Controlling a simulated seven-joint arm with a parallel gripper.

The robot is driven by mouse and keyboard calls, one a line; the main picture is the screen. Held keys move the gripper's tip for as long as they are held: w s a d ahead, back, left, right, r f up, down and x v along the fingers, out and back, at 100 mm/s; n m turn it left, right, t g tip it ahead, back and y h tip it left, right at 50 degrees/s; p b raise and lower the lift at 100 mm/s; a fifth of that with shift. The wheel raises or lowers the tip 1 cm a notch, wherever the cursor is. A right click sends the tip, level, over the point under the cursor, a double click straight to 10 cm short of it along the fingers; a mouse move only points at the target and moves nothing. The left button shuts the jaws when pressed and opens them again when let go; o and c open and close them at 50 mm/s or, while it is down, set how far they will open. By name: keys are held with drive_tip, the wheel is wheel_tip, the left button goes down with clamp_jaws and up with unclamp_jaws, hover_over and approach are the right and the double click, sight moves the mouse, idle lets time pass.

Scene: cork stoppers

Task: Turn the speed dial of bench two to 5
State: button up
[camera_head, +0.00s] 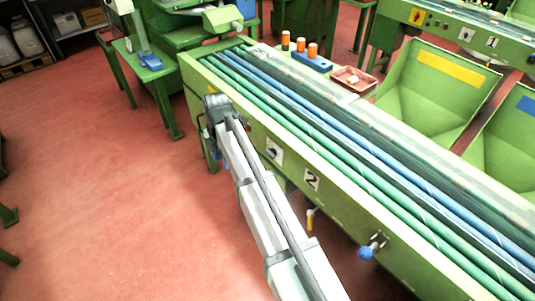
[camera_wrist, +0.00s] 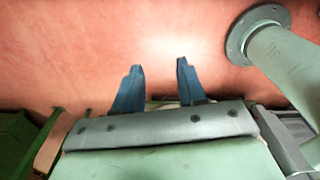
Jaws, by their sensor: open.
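Bench two (camera_head: 345,205) is a long green bench with a plate marked 2 (camera_head: 312,179) on its front side. The speed dial (camera_head: 273,151) is a dark knob on a white plate, left of the 2. Its markings are too small to read. In the wrist view my gripper (camera_wrist: 160,67) is open, with two blue fingers apart and nothing between them, over red floor. In the head view my arm reaches up in front of the bench, its end left of the dial. The fingers are mostly hidden there. The dial does not show in the wrist view.
A blue ball-ended lever (camera_head: 366,252) and a yellow-tipped handle (camera_head: 310,220) stick out to the right of the dial. Rollers run along the bench top. Bench one (camera_head: 515,50) stands at the back right. The red floor (camera_head: 90,190) at left is clear.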

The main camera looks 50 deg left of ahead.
drive_tip(key=s+d+f+n+h, duration=0.1)
drive_tip(key=s+f, duration=0.5)
drive_tip(key=f, duration=0.2)
drive_tip(key=m+t+y, duration=0.1)
drive_tip(key=m+t, duration=1.8)
drive_tip(key=m, duration=0.3)
approach(269, 155)
drive_tip(key=shift+m, duration=0.3)
drive_tip(key=w, duration=0.9)
drive_tip(key=shift+w, duration=0.2)
